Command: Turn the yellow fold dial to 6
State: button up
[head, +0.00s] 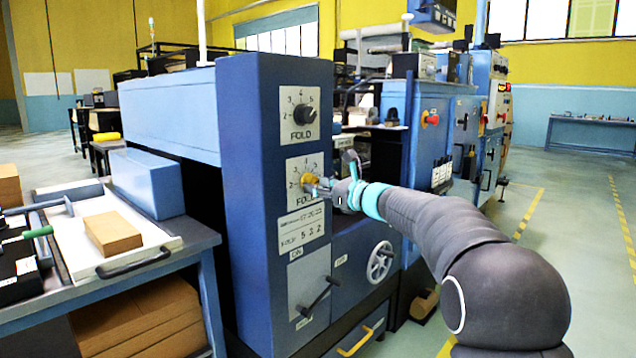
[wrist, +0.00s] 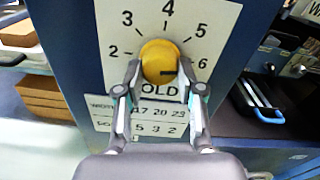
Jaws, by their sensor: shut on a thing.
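The yellow fold dial (wrist: 158,58) is a round knob on a white scale plate (wrist: 115,20) numbered 2 to 6. A dark mark on its face points right, toward the side of the 6; whether it lines up exactly is hard to tell. In the head view the yellow dial (head: 309,180) is the lower of two dials on the blue machine column. My gripper (head: 322,186) is shut on it from the front. In the wrist view my gripper (wrist: 160,72) has one finger at each side of the knob. The lower part of the word FOLD is partly covered.
A black fold dial (head: 306,114) sits above. Below are a printed card (head: 301,229), a black lever (head: 318,297) and a grey handwheel (head: 380,262). A bench (head: 190,243) with a blue box (head: 147,182) stands left. The floor at right is open.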

jog(key=shift+m, duration=1)
jog(key=o, duration=1.1)
jog(key=shift+o, duration=0.2)
jog(key=v, duration=1.2)
